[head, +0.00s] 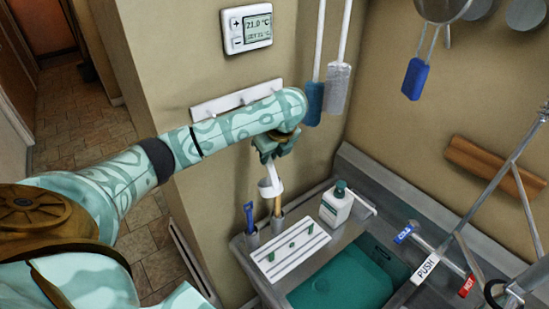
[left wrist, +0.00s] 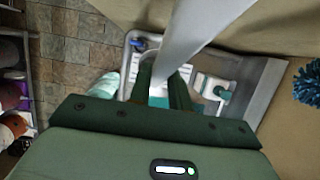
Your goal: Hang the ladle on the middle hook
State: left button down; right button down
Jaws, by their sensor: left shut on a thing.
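My left gripper (head: 275,148) is shut on the white ladle; its two green fingers show in the left wrist view (left wrist: 161,88). The ladle (head: 270,187) hangs below the fingers in the head view. In the left wrist view its pale handle (left wrist: 205,28) runs from between the fingers up to the top edge. The white hook rail (head: 205,109) is on the beige wall below the thermostat, with small pegs along it. My left forearm passes in front of the rail's lower right part, and the ladle is below it, apart from it. My right gripper is not in view.
Below is a grey sink (head: 345,295) with a teal basin, a white drain rack (head: 290,252), a soap bottle (head: 336,204) and upright brushes in cups. Blue and grey long brushes (head: 337,85) hang right of the rail. A tap with rods stands at the right.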

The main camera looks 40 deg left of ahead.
pick_arm(q)
jog(key=shift+w+a+f, duration=0.1)
jog(key=shift+w+a, duration=0.05)
jog(key=shift+a, duration=0.45)
jog(key=shift+w+a, duration=0.15)
jog(key=shift+a, duration=0.45)
jog(key=shift+w+a+f, duration=0.15)
jog(key=shift+a+f, duration=0.25)
jog(key=shift+a, duration=0.05)
jog(key=shift+f, duration=0.1)
